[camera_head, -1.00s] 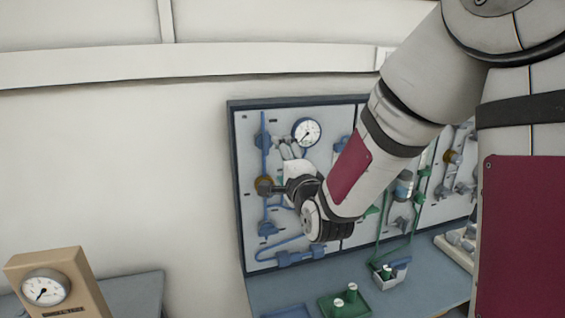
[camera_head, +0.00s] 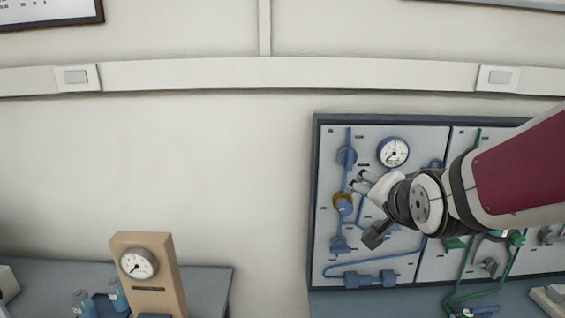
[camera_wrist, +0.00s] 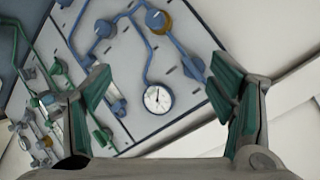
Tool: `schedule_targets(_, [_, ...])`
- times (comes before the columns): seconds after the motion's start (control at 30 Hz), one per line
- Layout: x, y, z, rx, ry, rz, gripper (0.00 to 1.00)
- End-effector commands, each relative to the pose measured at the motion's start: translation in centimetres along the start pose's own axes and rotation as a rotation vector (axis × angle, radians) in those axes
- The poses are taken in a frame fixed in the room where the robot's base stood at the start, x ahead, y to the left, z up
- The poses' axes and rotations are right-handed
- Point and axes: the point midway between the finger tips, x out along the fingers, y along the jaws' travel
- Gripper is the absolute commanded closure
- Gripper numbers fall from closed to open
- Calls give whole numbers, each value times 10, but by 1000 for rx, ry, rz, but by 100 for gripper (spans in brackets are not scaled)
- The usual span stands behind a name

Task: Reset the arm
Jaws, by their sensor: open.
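My arm reaches in from the right edge of the head view. My gripper (camera_head: 362,184) is in front of the left part of a pipe panel (camera_head: 333,128), near a round white gauge (camera_head: 393,152). In the wrist view my gripper (camera_wrist: 158,78) has its two green-padded fingers wide apart, with nothing between them. The panel's gauge (camera_wrist: 158,99) shows behind the gap. The gripper appears apart from the panel, though the exact distance is hard to tell.
The panel carries blue pipes (camera_head: 347,277) and green pipes (camera_head: 462,270). A tan gauge stand (camera_head: 165,275) and blue bottles (camera_head: 117,293) are on a grey bench (camera_head: 208,285) at lower left. The wall (camera_head: 220,170) between bench and panel is bare.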

Motion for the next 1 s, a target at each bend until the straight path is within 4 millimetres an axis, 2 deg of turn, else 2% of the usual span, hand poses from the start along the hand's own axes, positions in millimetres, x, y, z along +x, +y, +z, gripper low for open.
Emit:
schedule_targets(0.03, [-18,3,4,-77,-28,32,23])
schedule_targets(0.3, [-115,47,39,-467,-277,182,23])
schedule_targets(0.5, [-176,76,66,-666,-462,201,23])
schedule_targets(0.6, [-192,85,74,-717,-518,198,23])
schedule_targets(0.7, [-200,89,78,-741,-546,195,23])
schedule_targets(1.0, [-201,90,79,-745,-551,196,23])
